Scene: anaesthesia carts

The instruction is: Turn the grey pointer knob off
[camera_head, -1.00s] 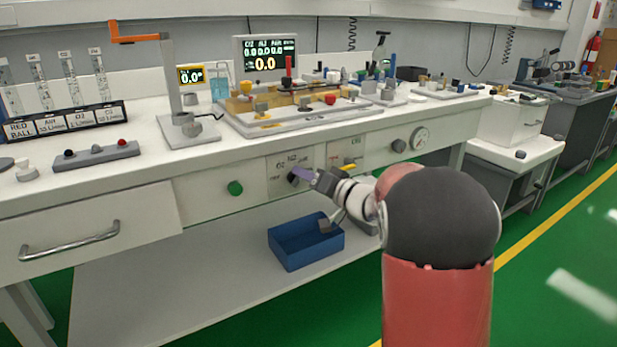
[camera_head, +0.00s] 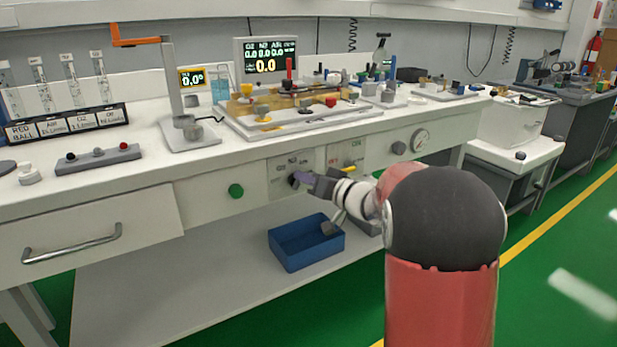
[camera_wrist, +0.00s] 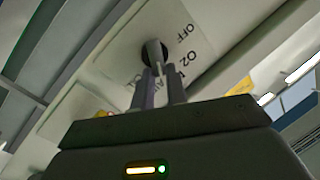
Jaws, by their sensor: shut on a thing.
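The grey pointer knob (camera_wrist: 154,50) sits on a light selector plate (camera_head: 283,168) on the cart's front panel. The plate carries printed labels; OFF and O2 are legible in the wrist view. My gripper (camera_wrist: 157,72) is shut on the knob, with a finger on either side of it. In the head view my gripper (camera_head: 301,179) reaches the plate from the right and largely hides the knob (camera_head: 293,181). The wrist view shows the knob's bar lying roughly in line with the fingers. Its exact pointing direction is hard to tell.
A gauge (camera_head: 420,139) lies further right. A blue bin (camera_head: 306,243) stands on the shelf below my gripper.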

